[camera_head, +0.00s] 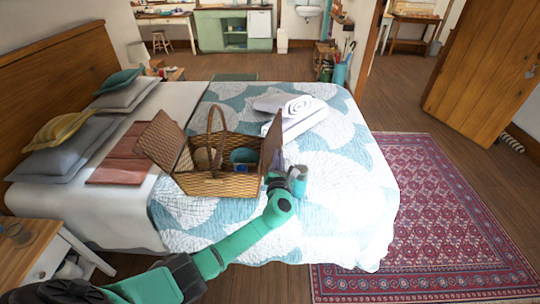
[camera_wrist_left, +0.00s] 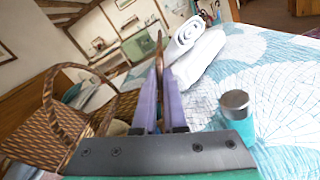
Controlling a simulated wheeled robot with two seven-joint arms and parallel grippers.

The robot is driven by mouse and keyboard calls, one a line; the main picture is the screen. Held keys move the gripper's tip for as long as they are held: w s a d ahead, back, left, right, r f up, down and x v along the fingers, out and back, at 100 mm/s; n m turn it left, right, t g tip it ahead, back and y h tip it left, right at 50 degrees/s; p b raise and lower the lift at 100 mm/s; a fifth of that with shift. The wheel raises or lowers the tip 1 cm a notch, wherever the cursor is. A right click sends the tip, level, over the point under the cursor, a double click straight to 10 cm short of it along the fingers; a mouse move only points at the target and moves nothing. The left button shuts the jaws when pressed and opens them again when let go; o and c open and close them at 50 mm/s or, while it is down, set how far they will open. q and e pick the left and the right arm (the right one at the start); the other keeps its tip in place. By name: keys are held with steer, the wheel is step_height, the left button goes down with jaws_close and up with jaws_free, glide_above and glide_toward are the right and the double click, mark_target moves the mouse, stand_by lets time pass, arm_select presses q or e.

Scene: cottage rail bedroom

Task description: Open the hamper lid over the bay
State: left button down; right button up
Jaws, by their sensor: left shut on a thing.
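The wicker hamper (camera_head: 218,185) stands on the bed with its arched handle (camera_head: 211,130) upright. Its left lid (camera_head: 160,141) is tilted open, leaning out to the left. Its right lid (camera_head: 271,143) stands steeply raised at the right end. My left gripper (camera_head: 272,172) is at that right lid. In the left wrist view the purple fingers (camera_wrist_left: 158,72) are shut on the lid's edge (camera_wrist_left: 159,46), seen nearly edge-on. The bay below is open at the top, and a teal round item (camera_head: 243,156) shows inside. My right gripper is not in view.
Rolled and folded white towels (camera_head: 298,115) lie on the bed behind the right lid. A teal bottle with a silver cap (camera_wrist_left: 236,108) stands close beside my left gripper. A reddish cloth (camera_head: 118,158) lies left of the hamper. The right part of the quilt (camera_head: 350,190) is clear.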

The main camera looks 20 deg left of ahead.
arm_select(q)
steer(key=shift+w+d+f+m, duration=0.2)
steer(key=shift+d+f+m, duration=0.15)
steer(key=shift+d+m, duration=0.2)
steer(key=c, duration=1)
jaws_free()
steer(key=shift+s, duration=0.1)
steer(key=v, duration=1.4)
steer(key=shift+s+d+b, duration=0.15)
steer(key=shift+b, duration=0.2)
